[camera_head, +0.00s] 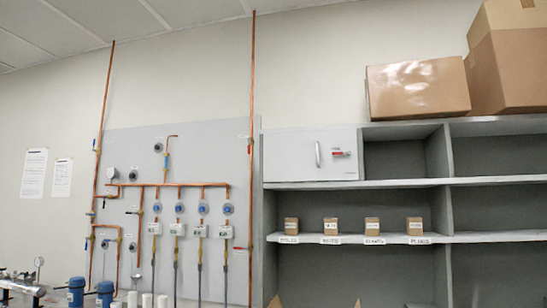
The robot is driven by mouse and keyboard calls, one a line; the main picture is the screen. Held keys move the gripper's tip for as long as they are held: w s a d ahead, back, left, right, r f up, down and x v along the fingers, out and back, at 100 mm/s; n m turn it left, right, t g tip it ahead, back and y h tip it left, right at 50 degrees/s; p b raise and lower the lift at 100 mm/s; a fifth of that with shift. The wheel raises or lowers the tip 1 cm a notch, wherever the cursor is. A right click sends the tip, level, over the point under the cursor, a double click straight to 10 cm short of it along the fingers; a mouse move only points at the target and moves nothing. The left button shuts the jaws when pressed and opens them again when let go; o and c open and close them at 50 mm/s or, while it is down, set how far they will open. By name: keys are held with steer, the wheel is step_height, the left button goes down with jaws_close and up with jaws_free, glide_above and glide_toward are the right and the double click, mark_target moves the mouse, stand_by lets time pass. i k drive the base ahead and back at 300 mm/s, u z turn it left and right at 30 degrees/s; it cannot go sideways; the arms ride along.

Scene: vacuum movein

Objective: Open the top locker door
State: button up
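The top locker door (290,158) is a white panel at the upper left of the grey shelf unit. It looks shut, flush with the shelf front. A silver vertical handle (318,154) is on its right half. A small red latch or lock (341,153) sits beside the handle, close to the door's right edge. What is behind the door is hidden. My gripper is not in view.
The grey shelf unit (447,185) has open compartments, with several small labelled boxes (331,225) on the middle shelf. Large cardboard boxes (418,88) stand on top. A panel with copper pipes and gauges (170,188) is on the wall at left.

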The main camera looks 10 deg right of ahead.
mark_target(303, 156)
steer(key=i, duration=1)
steer(key=z, duration=0.35)
